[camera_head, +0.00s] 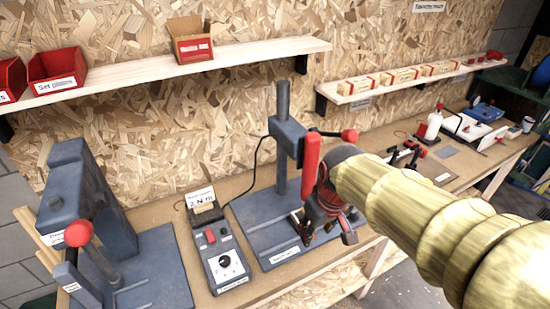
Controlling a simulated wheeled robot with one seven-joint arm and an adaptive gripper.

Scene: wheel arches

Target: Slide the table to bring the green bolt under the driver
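The driver (311,163) is a red upright body on a blue-grey stand (284,130) with a column and a flat base plate (262,226). My gripper (322,225) is just below and right of the driver, low over the right part of the base plate. Its dark fingers point down, and I cannot tell whether they are apart or closed on something. The sliding table and the green bolt are not discernible; my gripper and arm cover the area under the driver.
A control box (226,262) with a dial stands left of the stand. A blue-grey press (85,215) with a red knob is at far left. A shelf (180,72) with red bins hangs above. A white bottle (434,123) and small tools stand at the bench's right.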

